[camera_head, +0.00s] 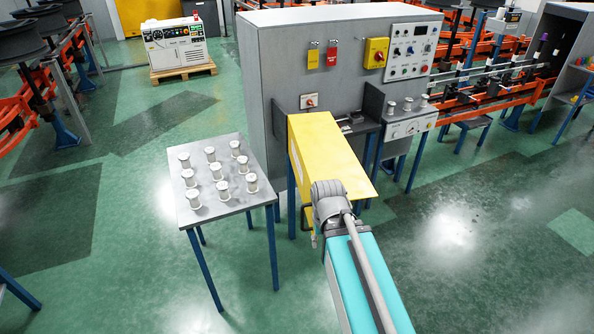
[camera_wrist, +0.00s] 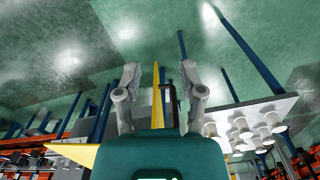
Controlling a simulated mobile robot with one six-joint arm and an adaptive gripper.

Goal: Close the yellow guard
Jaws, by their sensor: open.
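The yellow guard (camera_head: 325,145) is a broad panel reaching out from the front of the grey machine, over its blue-legged stand. A dark handle (camera_head: 304,217) shows at its near left edge, beside my wrist. In the wrist view the guard (camera_wrist: 155,95) appears as a thin yellow strip between my fingers, with a dark bar, apparently the handle (camera_wrist: 172,98), just right of it. My gripper (camera_wrist: 160,75) is open, one finger on each side of the strip; I cannot tell whether they touch it.
A blue-legged table (camera_head: 232,195) with several white spools stands left of the guard, with a narrow gap between. The grey machine (camera_head: 280,60) rises behind, with a control panel (camera_head: 410,50). A smaller unit (camera_head: 407,128) stands right of the guard. Green floor (camera_head: 470,250) is clear at right.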

